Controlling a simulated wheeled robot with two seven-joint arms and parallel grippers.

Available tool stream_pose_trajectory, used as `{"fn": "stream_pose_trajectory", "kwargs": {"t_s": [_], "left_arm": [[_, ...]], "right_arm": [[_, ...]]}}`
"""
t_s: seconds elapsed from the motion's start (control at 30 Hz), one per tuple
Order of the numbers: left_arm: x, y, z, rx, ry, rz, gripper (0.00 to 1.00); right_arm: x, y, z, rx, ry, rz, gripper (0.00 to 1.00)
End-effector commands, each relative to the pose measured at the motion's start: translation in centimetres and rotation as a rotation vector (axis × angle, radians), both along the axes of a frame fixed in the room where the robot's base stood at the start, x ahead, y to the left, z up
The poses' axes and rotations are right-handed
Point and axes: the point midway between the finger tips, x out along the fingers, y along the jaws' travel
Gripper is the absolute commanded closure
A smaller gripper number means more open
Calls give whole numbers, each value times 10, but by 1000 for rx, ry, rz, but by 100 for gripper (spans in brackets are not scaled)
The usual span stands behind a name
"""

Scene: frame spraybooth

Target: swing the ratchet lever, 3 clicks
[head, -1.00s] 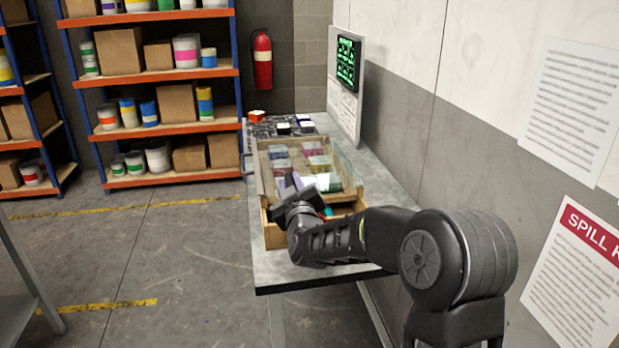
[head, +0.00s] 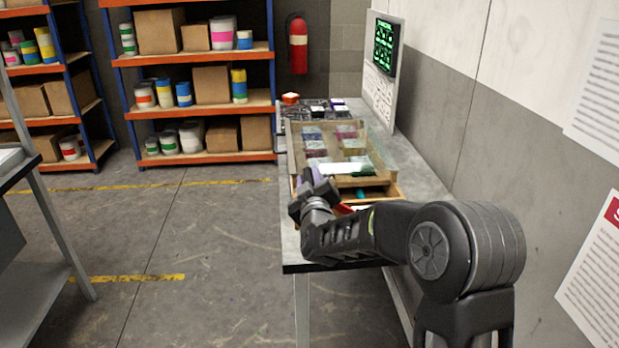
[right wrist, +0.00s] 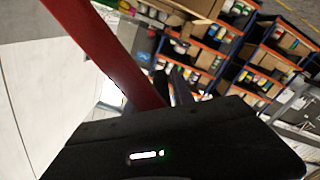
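My right gripper (head: 312,187) is at the near left corner of a wooden tray on the bench in the head view, its fingers small and dark. A small red piece (head: 346,208) shows just right of it, partly behind my arm. In the right wrist view a long red bar (right wrist: 105,50), likely the ratchet lever, slants from the top left down to the gripper body beside the fingers (right wrist: 172,88). Its lower end is hidden. I cannot tell whether the fingers hold anything. My left gripper is not in view.
The wooden tray (head: 295,165) holds several coloured blocks under a clear panel. The grey bench (head: 425,178) runs along the wall at right. A board with a green-lit screen (head: 384,47) stands behind. Orange shelves (head: 200,108) stand at the back. The floor left of the bench is clear.

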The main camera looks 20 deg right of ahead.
Motion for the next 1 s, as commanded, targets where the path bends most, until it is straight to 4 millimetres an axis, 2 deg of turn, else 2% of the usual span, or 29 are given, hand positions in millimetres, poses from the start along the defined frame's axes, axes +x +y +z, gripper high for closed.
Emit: {"fn": "stream_pose_trajectory", "kwargs": {"t_s": [0.13, 0.47, 0.57, 0.9, 1.0], "left_arm": [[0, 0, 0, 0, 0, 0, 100], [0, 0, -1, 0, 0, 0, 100], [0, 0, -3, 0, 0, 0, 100], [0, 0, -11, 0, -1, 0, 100], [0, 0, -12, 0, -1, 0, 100]], "right_arm": [[0, -1, 1, -3, -1, -1, 59], [-3, 0, 2, -6, -4, -1, 59], [-11, 3, 2, -4, -4, 0, 59], [-62, 21, 1, -2, -4, -1, 59], [-70, 24, 2, -4, -5, -1, 59]]}}
